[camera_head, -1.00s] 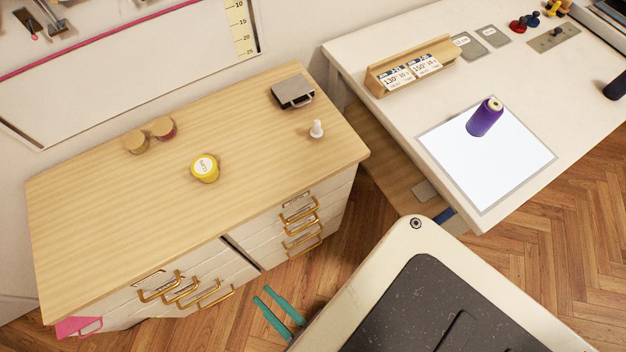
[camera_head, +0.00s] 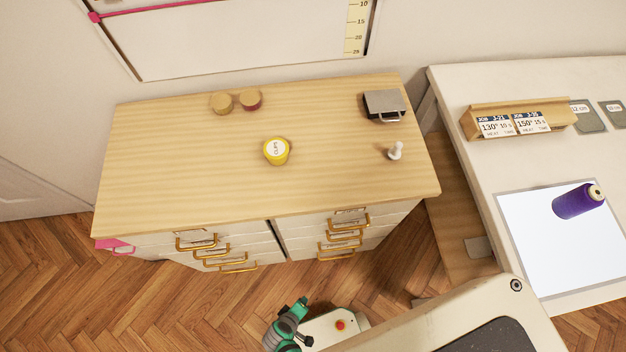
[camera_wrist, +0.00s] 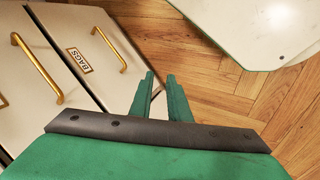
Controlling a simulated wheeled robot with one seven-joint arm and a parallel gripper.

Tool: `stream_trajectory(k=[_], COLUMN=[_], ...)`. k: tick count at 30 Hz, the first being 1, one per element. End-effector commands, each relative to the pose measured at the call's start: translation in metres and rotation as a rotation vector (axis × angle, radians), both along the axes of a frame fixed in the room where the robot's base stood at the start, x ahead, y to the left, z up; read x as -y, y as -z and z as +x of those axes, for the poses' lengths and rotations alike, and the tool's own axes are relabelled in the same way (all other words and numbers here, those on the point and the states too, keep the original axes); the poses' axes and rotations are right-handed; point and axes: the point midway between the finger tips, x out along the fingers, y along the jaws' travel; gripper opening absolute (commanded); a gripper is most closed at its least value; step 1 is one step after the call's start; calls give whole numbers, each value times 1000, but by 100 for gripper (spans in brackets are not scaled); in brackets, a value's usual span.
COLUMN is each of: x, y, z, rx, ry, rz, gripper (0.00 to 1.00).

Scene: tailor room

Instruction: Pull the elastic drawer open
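The left column's handles (camera_head: 222,257) and the right column's handles (camera_head: 340,245) face me. Drawer labels are too small to read in the head view, so I cannot tell which is the elastic drawer. My gripper (camera_wrist: 160,75) is open and empty over the floor, right of the drawer fronts. In the head view its green end is low in front of the cabinet.
On the cabinet top are a yellow CLIPS tin (camera_head: 277,151), two round containers (camera_head: 236,102), a grey box (camera_head: 385,105) and a small white item (camera_head: 395,151). A white table (camera_head: 470,130) with a purple spool (camera_head: 578,201) stands right. Wooden floor (camera_head: 120,300) is clear at left front.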

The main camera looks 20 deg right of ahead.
Motion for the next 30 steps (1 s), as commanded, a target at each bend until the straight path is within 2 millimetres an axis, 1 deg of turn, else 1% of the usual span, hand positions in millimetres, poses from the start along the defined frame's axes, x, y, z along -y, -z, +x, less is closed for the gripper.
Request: stream_trajectory(k=[1,3,6,8,10,12,15,18,22,26,30], x=[8,24,48,62,77,90,101,107,112,123,142], y=[11,20,20,13,1,-15,-37,-54,-65,-65,-60], z=[9,16,34,47,63,80,99,112,119,120,119], rx=[-46,-107,-176,-205,-229,-241,-248,-246,-244,-247,-252], ry=[-14,-24,-30,-29,-22,-10,9,24,41,51,52], rz=[-76,-194,-373,-485,-615,-734,-872,-962,-1018,-1028,-1026], gripper=[16,16,16,16,16,16,16,16,16,16,16])
